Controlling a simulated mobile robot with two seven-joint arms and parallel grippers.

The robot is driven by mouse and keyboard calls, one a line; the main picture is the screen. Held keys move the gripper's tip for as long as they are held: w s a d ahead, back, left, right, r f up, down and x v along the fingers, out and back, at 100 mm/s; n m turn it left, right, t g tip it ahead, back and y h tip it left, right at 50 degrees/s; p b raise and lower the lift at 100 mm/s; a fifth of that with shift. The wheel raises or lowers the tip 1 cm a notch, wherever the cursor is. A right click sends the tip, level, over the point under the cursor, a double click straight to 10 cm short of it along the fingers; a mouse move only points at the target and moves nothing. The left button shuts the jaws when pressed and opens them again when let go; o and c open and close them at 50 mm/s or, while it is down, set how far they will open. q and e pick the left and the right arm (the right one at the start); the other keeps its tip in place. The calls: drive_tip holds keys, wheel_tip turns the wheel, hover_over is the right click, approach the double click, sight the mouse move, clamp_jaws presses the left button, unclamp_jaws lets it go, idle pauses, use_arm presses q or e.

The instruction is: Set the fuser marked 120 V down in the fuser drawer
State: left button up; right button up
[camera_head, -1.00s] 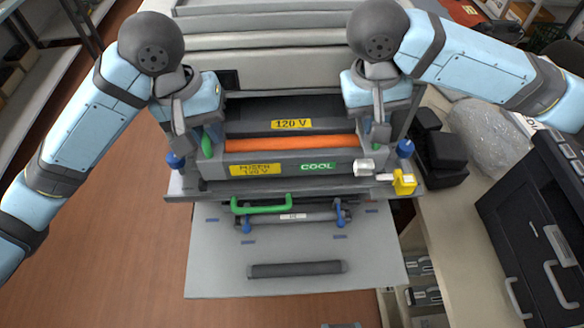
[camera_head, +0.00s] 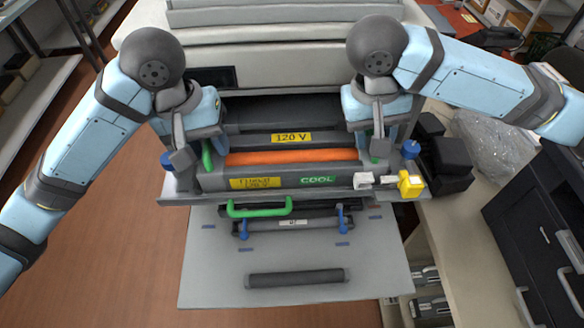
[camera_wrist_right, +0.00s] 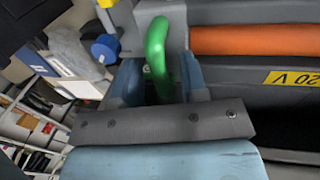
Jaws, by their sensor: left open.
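The dark fuser (camera_head: 300,170) has an orange roller (camera_head: 290,157), yellow 120 V labels and a "COOL" mark. It sits level within the fuser drawer (camera_head: 180,198), between blue knobs; its underside is hidden, so I cannot tell whether it is fully seated. My left gripper (camera_head: 202,155) is open at the green handle at the fuser's left end. My right gripper (camera_head: 375,150) is at the right-end handle. In the right wrist view, that green handle (camera_wrist_right: 158,50) stands between the right gripper's spread fingers (camera_wrist_right: 160,88), with dark gaps beside it.
Below the drawer, a grey panel (camera_head: 215,280) carries a green bar handle, a roller with blue levers and a dark grip. Black boxes (camera_head: 445,165) and a black cabinet (camera_head: 540,230) stand on the right.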

use_arm(q)
drive_tip(key=shift+r, duration=0.1)
use_arm(e)
drive_tip(key=shift+a, duration=0.1)
use_arm(q)
wheel_tip(320, 180, up, 12)
drive_tip(key=a, duration=0.2)
drive_tip(key=shift+a+f, duration=0.2)
drive_tip(key=shift+f, duration=0.05)
use_arm(e)
wheel_tip(320, 180, up, 12)
drive_tip(key=a, duration=0.2)
drive_tip(key=shift+a+f, duration=0.15)
idle(0.4)
